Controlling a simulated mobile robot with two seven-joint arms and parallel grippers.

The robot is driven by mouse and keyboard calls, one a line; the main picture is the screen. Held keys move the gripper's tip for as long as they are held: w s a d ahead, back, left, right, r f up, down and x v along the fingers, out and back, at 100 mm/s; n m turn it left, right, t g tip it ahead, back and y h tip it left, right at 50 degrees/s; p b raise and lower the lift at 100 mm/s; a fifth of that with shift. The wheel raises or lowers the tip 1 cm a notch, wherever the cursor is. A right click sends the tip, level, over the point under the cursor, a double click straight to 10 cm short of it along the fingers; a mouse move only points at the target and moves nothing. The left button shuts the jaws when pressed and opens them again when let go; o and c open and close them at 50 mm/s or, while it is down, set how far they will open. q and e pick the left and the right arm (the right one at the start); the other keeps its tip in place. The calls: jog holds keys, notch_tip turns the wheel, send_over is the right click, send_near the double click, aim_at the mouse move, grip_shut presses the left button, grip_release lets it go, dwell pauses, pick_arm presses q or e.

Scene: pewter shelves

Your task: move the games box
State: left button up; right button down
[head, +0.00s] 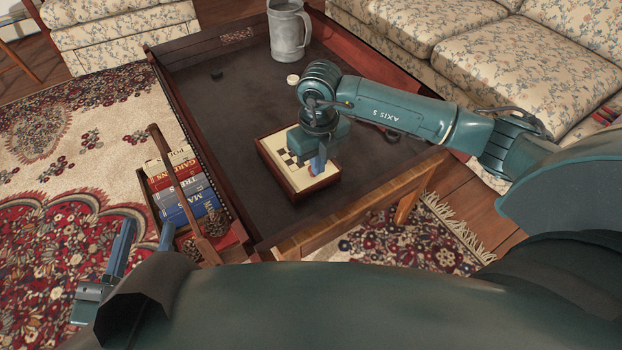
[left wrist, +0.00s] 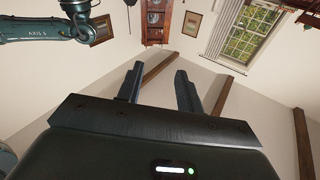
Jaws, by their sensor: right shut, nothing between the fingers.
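The games box (head: 318,185), a flat wooden box with a cream top and a dark checkered pattern, lies near the front of the dark tabletop. My right gripper (head: 318,168) points down over the box's top and hides part of it. Its blue fingers are shut with nothing between them. I cannot tell whether the fingertips touch the box. My left gripper (head: 146,232) is at the lower left, away from the box and beside the book carrier. In the left wrist view my left gripper (left wrist: 157,80) is open and empty, with walls and a window beyond it.
The low table (head: 235,110) has raised wooden edges. A grey metal tankard (head: 287,32) and a small white round piece (head: 292,80) stand farther back. A wooden carrier with several books (head: 185,198) sits at the left. A floral sofa (head: 540,70) is behind. The tabletop left of the tankard is mostly clear.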

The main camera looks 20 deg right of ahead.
aim_at(317, 189)
notch_tip(317, 189, down, 9)
jog(key=b, duration=0.3)
jog(key=shift+s+a+r, duration=0.1)
jog(key=shift+s+r, duration=0.05)
jog(key=shift+r, duration=0.05)
pick_arm(q)
jog(key=shift+d+f+n+h, duration=0.15)
jog(key=shift+d+n+h, duration=0.15)
jog(key=shift+n+h, duration=0.1)
pick_arm(e)
jog(key=shift+f, duration=0.35)
